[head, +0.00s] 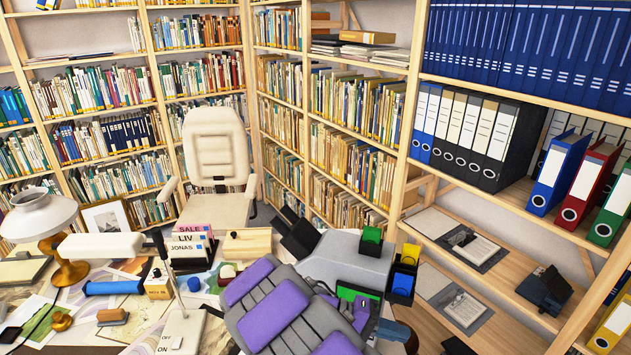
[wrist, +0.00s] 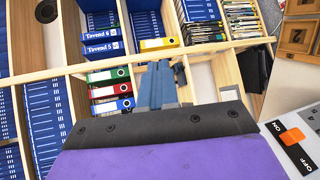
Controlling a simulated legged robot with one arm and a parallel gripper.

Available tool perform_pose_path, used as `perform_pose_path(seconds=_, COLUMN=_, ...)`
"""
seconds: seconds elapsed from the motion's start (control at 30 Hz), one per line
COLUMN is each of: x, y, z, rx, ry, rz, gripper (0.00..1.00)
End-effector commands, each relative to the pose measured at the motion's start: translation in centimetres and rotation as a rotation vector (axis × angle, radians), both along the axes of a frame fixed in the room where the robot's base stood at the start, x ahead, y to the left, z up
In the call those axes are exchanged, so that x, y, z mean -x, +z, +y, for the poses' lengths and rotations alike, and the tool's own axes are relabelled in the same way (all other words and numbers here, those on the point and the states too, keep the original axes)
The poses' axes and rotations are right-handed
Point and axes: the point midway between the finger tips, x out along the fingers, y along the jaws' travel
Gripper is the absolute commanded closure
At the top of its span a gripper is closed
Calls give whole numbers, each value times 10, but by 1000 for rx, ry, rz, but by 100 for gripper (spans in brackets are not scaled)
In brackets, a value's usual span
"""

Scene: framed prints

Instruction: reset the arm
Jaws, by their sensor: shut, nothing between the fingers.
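My arm, with purple pads and grey links, reaches up from the bottom middle of the head view. I cannot clearly make out its fingertips there. In the wrist view, my gripper (wrist: 158,72) shows as narrow blue-grey fingers beyond a dark, bolted edge and a purple surface. It is shut and empty. It stands out in front of the shelving, and no contact with anything can be seen. The arm hides part of the desk below it.
A cluttered desk holds a lamp (head: 40,215), a blue roll (head: 112,287) and labelled boxes (head: 193,240). A white chair (head: 217,165) stands behind. Bookshelves (head: 408,100) line the back and right, with binders (head: 557,172). The wrist view shows an orange switch (wrist: 292,135) at right.

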Motion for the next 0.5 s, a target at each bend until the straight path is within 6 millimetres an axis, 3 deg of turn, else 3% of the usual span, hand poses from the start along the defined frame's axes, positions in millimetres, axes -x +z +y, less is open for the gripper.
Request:
perform_pose_path(seconds=0.1, x=28, y=21, z=-22, rx=-94, ry=-86, rz=12, gripper=100)
perform_pose_path(seconds=0.3, x=75, y=43, z=-48, rx=-282, ry=-191, rz=31, gripper=100)
perform_pose_path(seconds=0.5, x=124, y=55, z=-54, rx=-489, ry=-253, rz=34, gripper=100)
